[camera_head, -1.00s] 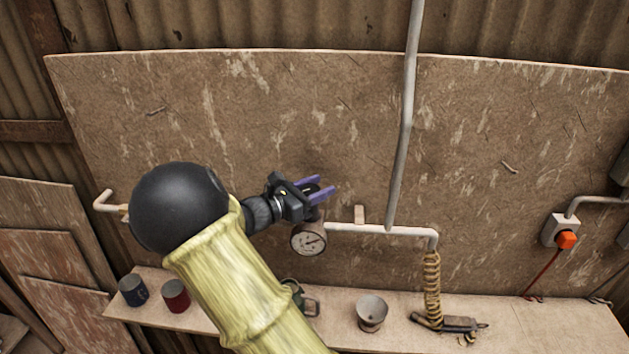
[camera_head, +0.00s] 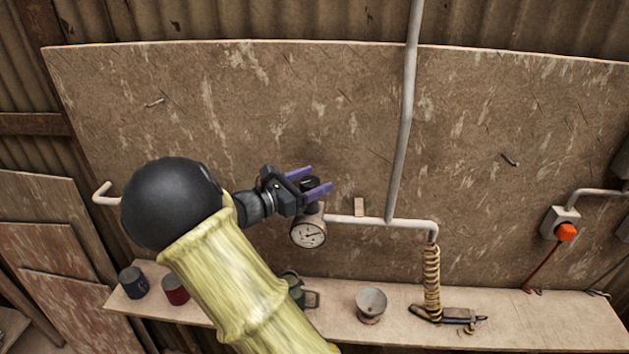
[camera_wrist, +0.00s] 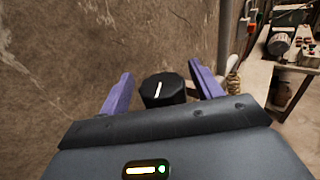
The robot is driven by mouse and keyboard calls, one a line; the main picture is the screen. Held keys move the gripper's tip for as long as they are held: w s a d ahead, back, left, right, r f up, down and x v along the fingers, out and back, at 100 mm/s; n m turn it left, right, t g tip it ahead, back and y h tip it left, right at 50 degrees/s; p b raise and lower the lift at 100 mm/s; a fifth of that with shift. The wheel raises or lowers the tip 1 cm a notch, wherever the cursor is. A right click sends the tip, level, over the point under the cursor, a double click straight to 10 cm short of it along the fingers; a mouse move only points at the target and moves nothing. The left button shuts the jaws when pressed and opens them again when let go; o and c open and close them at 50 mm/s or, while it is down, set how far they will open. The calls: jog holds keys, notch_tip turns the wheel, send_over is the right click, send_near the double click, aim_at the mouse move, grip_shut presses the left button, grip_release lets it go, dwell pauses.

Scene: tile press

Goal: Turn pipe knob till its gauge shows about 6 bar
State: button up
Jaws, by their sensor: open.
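The pipe knob (camera_wrist: 164,90) is black with a pale pointer line on top. In the wrist view it sits between the two purple fingers of my open gripper (camera_wrist: 161,88), with a gap visible on each side. In the head view my gripper (camera_head: 318,181) is just above the round white gauge (camera_head: 308,233), and the knob's dark top (camera_head: 311,183) shows between the fingers. The gauge has a dark needle, but its numbers are too small to read.
A grey pipe (camera_head: 380,220) runs right from the gauge to a coiled hose (camera_head: 432,280). An orange-red plug (camera_head: 566,232) is at right.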

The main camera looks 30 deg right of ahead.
jog(key=s+a+b, duration=0.1)
jog(key=a+b, duration=0.3)
jog(key=a, duration=1.2)
jog(key=shift+s, duration=0.4)
jog(key=shift+w, duration=0.1)
jog(key=shift+f, duration=0.1)
